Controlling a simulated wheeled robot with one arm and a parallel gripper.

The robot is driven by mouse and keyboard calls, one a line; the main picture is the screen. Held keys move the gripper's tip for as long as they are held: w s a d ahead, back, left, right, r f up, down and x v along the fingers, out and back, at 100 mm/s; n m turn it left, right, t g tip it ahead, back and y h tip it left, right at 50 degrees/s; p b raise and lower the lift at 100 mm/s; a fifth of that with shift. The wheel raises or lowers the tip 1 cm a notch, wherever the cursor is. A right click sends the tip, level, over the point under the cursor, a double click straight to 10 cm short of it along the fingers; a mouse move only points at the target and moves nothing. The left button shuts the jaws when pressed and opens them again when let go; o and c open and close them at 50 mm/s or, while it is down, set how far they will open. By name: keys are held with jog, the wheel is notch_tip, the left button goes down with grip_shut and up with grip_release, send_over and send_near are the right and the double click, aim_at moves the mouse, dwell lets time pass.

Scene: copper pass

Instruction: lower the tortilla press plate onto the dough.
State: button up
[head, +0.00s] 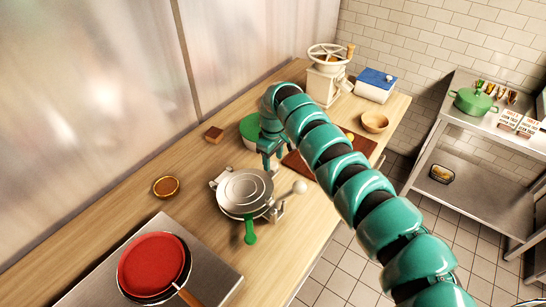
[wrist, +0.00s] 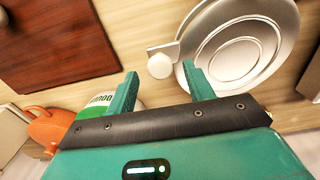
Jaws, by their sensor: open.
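The tortilla press (head: 240,190) stands on the wooden counter, its round silver plate with concentric rings facing up and looking flat. A white knob (head: 299,187) sticks out at its right and a green handle (head: 250,236) at its front. The press (wrist: 235,50) and knob (wrist: 160,66) also show in the wrist view. I see no dough; I cannot tell whether any lies under the plate. My gripper (head: 271,163) is just behind the press. In the wrist view my gripper (wrist: 160,80) is open and empty, with the knob a little beyond its fingertips.
A red pan (head: 152,262) sits on a steel surface at front left. A brown board (head: 345,158) lies behind the press. A green-and-white container (wrist: 98,102) and an orange object (wrist: 50,128) are near my gripper. A wooden bowl (head: 375,122) and grinder (head: 327,80) stand farther back.

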jog(key=shift+f, duration=0.85)
jog(key=shift+c, duration=0.4)
grip_shut()
jog(key=shift+w+a+r+b, duration=0.2)
jog(key=shift+w+r+b, duration=0.15)
jog(key=shift+b, duration=0.35)
jog(key=shift+a+r, duration=0.25)
jog(key=shift+r, duration=0.45)
jog(key=shift+c, duration=1.8)
grip_release()
jog(key=o, duration=0.4)
jog(key=shift+a+f, duration=0.1)
jog(key=shift+o, duration=0.2)
